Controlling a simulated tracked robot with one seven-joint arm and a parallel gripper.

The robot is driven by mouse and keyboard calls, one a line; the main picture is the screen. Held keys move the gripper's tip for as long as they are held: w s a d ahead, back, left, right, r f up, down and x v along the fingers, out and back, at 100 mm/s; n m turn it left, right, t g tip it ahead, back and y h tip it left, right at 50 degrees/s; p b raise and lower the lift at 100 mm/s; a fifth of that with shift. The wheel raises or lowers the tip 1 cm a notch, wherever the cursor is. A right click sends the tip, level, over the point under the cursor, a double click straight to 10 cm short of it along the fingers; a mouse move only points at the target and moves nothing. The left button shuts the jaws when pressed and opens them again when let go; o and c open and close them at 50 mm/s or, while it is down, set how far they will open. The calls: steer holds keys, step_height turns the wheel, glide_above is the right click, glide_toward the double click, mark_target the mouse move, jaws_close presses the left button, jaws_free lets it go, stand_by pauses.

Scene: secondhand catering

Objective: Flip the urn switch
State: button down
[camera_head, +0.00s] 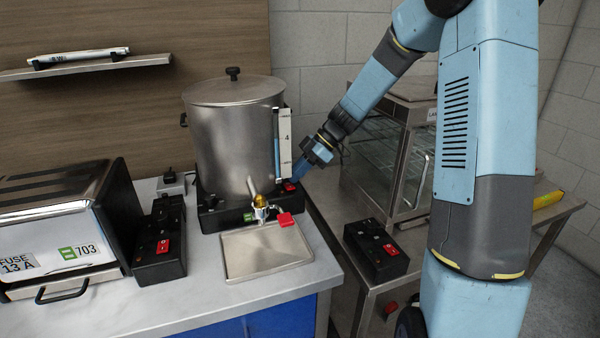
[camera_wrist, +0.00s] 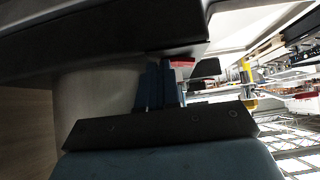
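The metal urn (camera_head: 235,140) stands upright on a black base (camera_head: 212,216) on the counter. A red switch (camera_head: 290,187) sits at the right of that base. My gripper (camera_head: 298,174) reaches down from the right, its blue fingertips just above or at the switch; I cannot tell whether they touch. In the wrist view the blue fingers (camera_wrist: 162,80) are close together with nothing seen between them, and a red part (camera_wrist: 182,64), likely the switch, shows at their tips. The switch's tilt is partly hidden by the fingers.
Black boxes with red switches stand left (camera_head: 160,248) and right (camera_head: 376,250). A toaster-like appliance (camera_head: 65,220) is at left; a glass-sided cabinet (camera_head: 385,160) stands behind my arm.

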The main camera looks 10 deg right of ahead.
steer(key=shift+s+f, duration=0.2)
steer(key=shift+s, duration=0.45)
steer(key=shift+a+r, duration=0.1)
steer(key=shift+r, duration=0.2)
steer(key=r, duration=0.2)
steer(key=w+r, duration=0.1)
steer(key=shift+w+r, duration=0.2)
steer(key=shift+r, duration=0.2)
steer(key=w+v, duration=0.1)
steer(key=v, duration=0.9)
steer(key=s+d+r+m+t+h, duration=0.2)
steer(key=s+m, duration=0.4)
steer(key=s, duration=0.4)
steer(key=s+d+r+m+t+h, duration=0.2)
steer(key=s+d+m+t+h, duration=0.1)
steer(key=s+m, duration=0.4)
steer(key=s+d+r+m+t+h, duration=0.2)
steer(key=s+m, duration=0.5)
steer(key=s, duration=0.6)
steer(key=shift+s+d+h, duration=0.15)
steer(key=shift+d+h, duration=0.05)
steer(key=shift+h, duration=0.7)
